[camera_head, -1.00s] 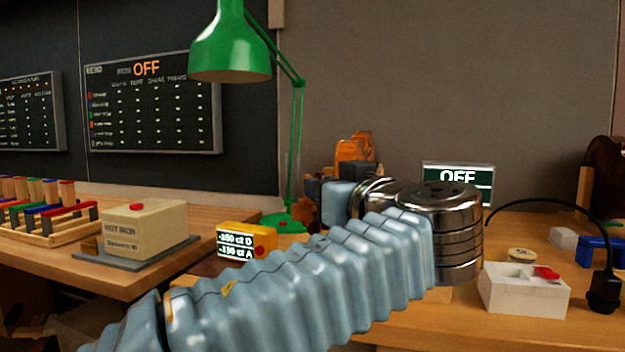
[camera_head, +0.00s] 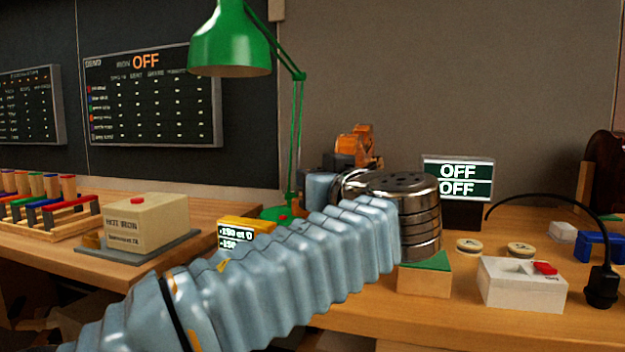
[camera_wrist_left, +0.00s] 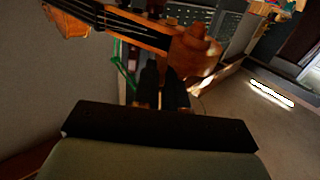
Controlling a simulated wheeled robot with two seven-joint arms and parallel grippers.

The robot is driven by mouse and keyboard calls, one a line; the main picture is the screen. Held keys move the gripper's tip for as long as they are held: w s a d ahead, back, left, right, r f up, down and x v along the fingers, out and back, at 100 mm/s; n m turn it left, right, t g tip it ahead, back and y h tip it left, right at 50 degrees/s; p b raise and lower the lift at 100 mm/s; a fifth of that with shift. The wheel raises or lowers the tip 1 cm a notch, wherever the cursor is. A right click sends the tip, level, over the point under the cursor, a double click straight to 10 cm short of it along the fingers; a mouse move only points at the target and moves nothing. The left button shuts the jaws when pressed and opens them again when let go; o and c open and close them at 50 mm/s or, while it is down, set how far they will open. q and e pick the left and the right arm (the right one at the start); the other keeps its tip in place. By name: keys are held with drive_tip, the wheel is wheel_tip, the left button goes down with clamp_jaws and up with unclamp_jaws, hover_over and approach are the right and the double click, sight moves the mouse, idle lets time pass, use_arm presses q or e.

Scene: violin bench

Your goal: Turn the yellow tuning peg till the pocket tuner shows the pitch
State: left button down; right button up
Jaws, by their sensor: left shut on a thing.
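The orange-brown violin head (camera_head: 358,145) shows behind my left arm, and its scroll and strung neck (camera_wrist_left: 185,50) cross the top of the left wrist view. My left gripper's dark fingers (camera_wrist_left: 162,88) are close together at the pegbox, shut on what looks like a tuning peg. The peg itself and its colour are hidden. In the head view my arm hides the fingertips. The yellow pocket tuner (camera_head: 250,224) stands left of the violin. Its top line reads about -150 ct D; my arm partly covers the lower line. My right gripper is not in view.
A green lamp (camera_head: 228,48) stands behind the tuner. A beige hot-iron box (camera_head: 145,226) is at left. At right are a sign reading OFF twice (camera_head: 458,178), a green-topped block (camera_head: 425,278), a white box with a red switch (camera_head: 520,288) and a black cable (camera_head: 560,210).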

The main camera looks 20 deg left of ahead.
use_arm(q)
drive_tip(key=shift+f+b, duration=0.15)
drive_tip(key=shift+b, duration=0.3)
drive_tip(key=m+t+h+b, duration=0.2)
drive_tip(key=h+b, duration=0.1)
drive_tip(key=m+t+h+b, duration=0.1)
drive_tip(key=b, duration=0.1)
drive_tip(key=shift+s+a+f+m+h, duration=0.1)
drive_tip(key=shift+s+a+m+h, duration=0.05)
drive_tip(key=shift+a+m+h, duration=0.2)
drive_tip(key=m+t+h+b, duration=0.1)
drive_tip(key=m+h, duration=0.1)
drive_tip(key=h, duration=0.1)
drive_tip(key=shift+a+b, duration=0.1)
drive_tip(key=shift+b, duration=0.25)
drive_tip(key=shift+r+m+h, duration=0.25)
drive_tip(key=shift+m+h, duration=0.6)
drive_tip(key=shift+h, duration=0.9)
drive_tip(key=c, duration=1.5)
unclamp_jaws()
drive_tip(key=shift+o, duration=0.2)
